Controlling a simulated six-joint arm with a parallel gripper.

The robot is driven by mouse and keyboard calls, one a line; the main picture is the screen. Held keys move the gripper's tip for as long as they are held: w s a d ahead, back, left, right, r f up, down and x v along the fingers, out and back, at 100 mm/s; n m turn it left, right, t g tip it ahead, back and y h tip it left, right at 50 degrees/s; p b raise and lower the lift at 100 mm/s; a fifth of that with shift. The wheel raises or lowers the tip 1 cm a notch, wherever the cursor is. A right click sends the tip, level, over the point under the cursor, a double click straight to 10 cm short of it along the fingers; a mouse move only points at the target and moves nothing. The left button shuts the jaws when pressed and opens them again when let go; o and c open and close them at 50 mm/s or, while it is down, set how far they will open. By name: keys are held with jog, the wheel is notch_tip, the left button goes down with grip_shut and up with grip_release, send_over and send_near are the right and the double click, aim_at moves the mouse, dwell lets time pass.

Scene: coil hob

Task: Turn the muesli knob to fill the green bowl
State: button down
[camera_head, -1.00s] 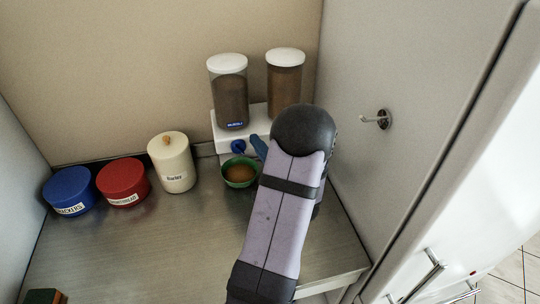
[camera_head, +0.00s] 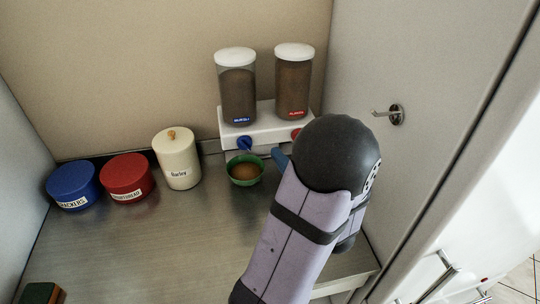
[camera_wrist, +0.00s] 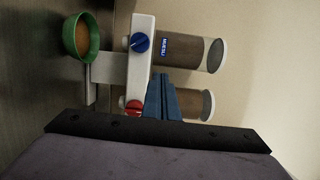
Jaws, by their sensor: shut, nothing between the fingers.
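The muesli dispenser (camera_head: 238,95) is a clear cylinder with a white lid and a blue label, standing on a white base. Its blue knob (camera_head: 244,143) is on the base's front; it also shows in the wrist view (camera_wrist: 139,42). The green bowl (camera_head: 245,172) sits below that knob with brown contents in it. My gripper (camera_head: 280,158) has blue fingers, mostly hidden behind my arm in the head view. In the wrist view my gripper (camera_wrist: 161,80) is shut and empty, apart from the blue knob and closer to the red knob (camera_wrist: 134,107).
A second dispenser (camera_head: 294,82) with a red label stands right of the muesli one. A cream barley jar (camera_head: 177,160), a red tin (camera_head: 126,178) and a blue tin (camera_head: 73,186) stand to the left. A wall hook (camera_head: 392,114) is at right.

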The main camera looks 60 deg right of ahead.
aim_at(245, 144)
jog(key=n, duration=0.2)
jog(key=f+n+g, duration=0.1)
jog(key=n, duration=0.1)
jog(key=s+d+f+n+b, duration=0.1)
jog(key=n, duration=0.1)
jog(key=shift+d+n+g, duration=0.1)
jog(key=shift+n+g, duration=0.2)
jog(key=shift+w, duration=0.15)
jog(key=p+x, duration=0.2)
jog(key=x, duration=0.7)
jog(key=shift+w+d+p, duration=0.15)
jog(key=shift+w+p, duration=0.2)
jog(key=shift+w+a+f+p, duration=0.35)
jog(key=shift+w+a+f, duration=0.25)
jog(key=shift+w+f, duration=0.1)
jog(key=shift+w+a+f, duration=0.45)
jog(key=shift+a+f, duration=0.05)
jog(key=shift+f, duration=0.05)
jog(key=shift+f+m, duration=0.3)
jog(key=shift+m, duration=0.6)
